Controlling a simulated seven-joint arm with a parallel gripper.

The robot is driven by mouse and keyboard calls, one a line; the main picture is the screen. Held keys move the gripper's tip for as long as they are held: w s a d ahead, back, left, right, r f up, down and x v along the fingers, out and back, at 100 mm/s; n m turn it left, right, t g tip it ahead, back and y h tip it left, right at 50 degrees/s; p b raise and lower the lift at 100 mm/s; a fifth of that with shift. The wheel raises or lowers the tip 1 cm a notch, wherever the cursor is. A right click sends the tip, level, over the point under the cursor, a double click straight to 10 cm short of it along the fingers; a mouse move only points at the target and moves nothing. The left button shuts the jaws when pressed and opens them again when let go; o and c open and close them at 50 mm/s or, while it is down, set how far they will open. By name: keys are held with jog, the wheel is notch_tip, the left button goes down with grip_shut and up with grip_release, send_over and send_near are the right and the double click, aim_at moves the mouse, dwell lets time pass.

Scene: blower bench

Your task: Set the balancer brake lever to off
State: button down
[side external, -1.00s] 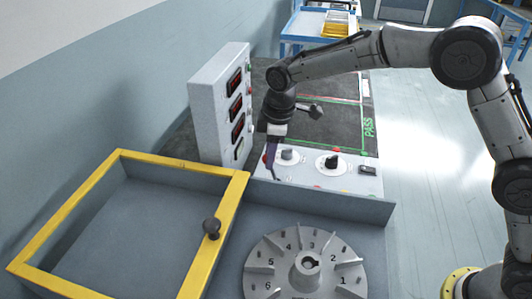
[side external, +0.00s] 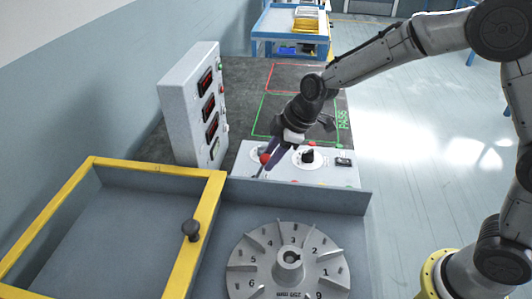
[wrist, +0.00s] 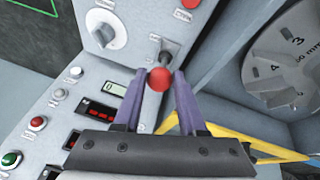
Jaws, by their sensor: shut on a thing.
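The brake lever is a short grey shaft with a red ball knob (wrist: 160,79), standing on the grey control panel (wrist: 60,112) near its edge. In the side view the red knob (side external: 265,158) shows in front of the left dial. My gripper (wrist: 158,88) is shut on the red knob, with one purple finger on each side of it. In the side view my gripper (side external: 267,167) reaches down to the panel, its fingers slanting to lower left. They partly hide the lever and left dial. I cannot read any lever marking.
A black-knobbed dial (side external: 308,157) is right of my gripper. A grey display cabinet (side external: 190,105) stands to the left. A numbered impeller (side external: 289,262) and a yellow-rimmed guard (side external: 206,225) are in front. A small display (wrist: 115,89) and buttons are on the wrist view's left.

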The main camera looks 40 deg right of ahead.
jog(key=shift+s+d+f, duration=0.25)
jog(key=shift+s+f, duration=0.15)
jog(key=shift+f, duration=0.2)
jog(key=c, duration=0.8)
grip_release()
jog(key=shift+c, duration=0.2)
jog(key=o, duration=0.4)
jog(key=shift+w+r, duration=0.1)
jog(key=shift+r, duration=0.05)
jog(key=shift+c, duration=0.2)
jog(key=shift+a+r, duration=0.1)
jog(key=shift+r, duration=0.25)
jog(key=v, duration=1.3)
jog(key=shift+r, duration=0.15)
